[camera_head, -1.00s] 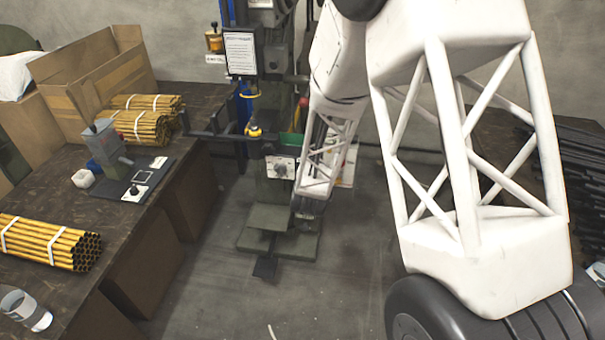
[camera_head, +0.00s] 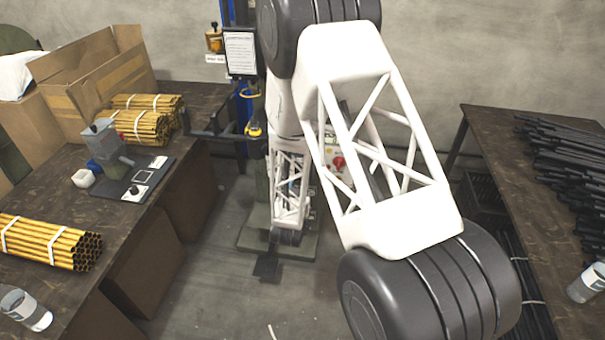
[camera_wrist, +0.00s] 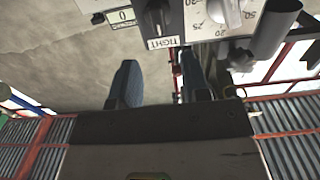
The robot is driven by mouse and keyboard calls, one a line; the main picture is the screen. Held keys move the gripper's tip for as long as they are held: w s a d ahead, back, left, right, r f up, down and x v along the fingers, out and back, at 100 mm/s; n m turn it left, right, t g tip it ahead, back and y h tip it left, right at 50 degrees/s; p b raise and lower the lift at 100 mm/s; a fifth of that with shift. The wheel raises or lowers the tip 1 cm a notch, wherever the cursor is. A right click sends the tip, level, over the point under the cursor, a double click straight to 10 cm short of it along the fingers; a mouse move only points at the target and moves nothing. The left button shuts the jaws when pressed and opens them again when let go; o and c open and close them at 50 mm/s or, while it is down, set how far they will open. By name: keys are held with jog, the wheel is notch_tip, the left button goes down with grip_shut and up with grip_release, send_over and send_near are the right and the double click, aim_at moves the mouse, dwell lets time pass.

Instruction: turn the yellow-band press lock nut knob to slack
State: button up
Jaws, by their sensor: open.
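In the wrist view a black knob (camera_wrist: 157,17) sits on a grey panel, with a TIGHT label (camera_wrist: 163,42) by it; its exact pointer setting is unclear. My gripper (camera_wrist: 157,62) is open and empty. Its two dark fingers point toward the panel, and the knob appears beyond the gap between their tips, not gripped.
A light dial (camera_wrist: 224,12) with numbers and a grey cylinder (camera_wrist: 276,25) sit right of the knob. A counter plate (camera_wrist: 122,16) reading 0 is on its left. The left bench (camera_head: 95,225) holds yellow tube bundles; the right bench (camera_head: 545,240) holds dark rods.

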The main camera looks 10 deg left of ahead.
jog(key=w, duration=0.7)
jog(key=shift+w, duration=0.4)
dwell(0.3)
grip_shut()
